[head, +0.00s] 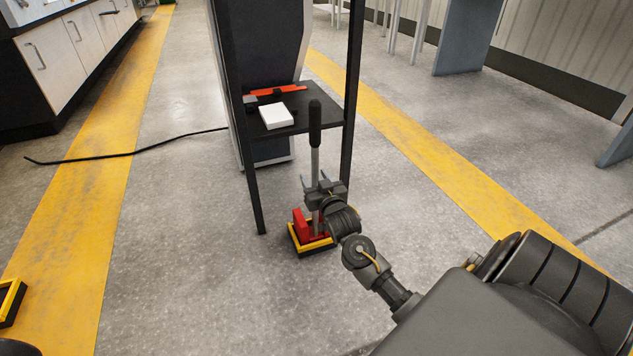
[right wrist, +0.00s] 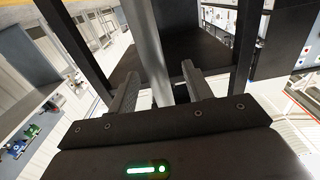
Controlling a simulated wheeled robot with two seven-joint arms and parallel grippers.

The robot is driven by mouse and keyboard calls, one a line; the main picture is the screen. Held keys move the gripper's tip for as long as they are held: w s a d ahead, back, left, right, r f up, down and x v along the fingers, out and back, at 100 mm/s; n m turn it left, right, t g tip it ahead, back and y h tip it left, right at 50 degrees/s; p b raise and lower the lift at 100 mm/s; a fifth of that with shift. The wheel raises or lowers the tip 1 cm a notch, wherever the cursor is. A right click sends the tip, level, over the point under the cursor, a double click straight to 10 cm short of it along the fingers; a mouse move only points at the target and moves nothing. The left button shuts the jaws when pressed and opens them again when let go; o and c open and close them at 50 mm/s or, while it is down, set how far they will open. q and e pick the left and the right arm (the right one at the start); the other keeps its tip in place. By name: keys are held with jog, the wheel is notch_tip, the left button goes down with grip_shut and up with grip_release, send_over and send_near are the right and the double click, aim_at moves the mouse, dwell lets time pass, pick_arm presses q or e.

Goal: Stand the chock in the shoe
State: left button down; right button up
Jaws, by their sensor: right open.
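The red chock (head: 300,224) has a grey upright rod (head: 315,160) topped by a black grip (head: 315,118). It stands upright and appears to sit within the black and yellow shoe (head: 303,251) on the floor. My right arm and gripper hide part of the chock and the shoe's right side. My right gripper (head: 314,181) is open at the rod, above the chock. In the right wrist view, the rod (right wrist: 152,45) passes between its two spread fingers (right wrist: 160,80). My left gripper is not in view.
A black-legged stand (head: 305,100) rises right behind the shoe. Its shelf holds a white box (head: 276,116) and an orange bar (head: 278,91). Another black and yellow frame (head: 10,300) lies at the left edge. A black cable (head: 120,155) crosses the floor. Open floor lies in front.

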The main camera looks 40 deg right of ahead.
grip_shut()
dwell(1.2)
jog(key=c, duration=0.6)
grip_release()
jog(key=shift+c, duration=1.3)
jog(key=shift+o, duration=1.3)
jog(key=shift+r, duration=0.4)
jog(key=shift+f, duration=0.2)
grip_shut()
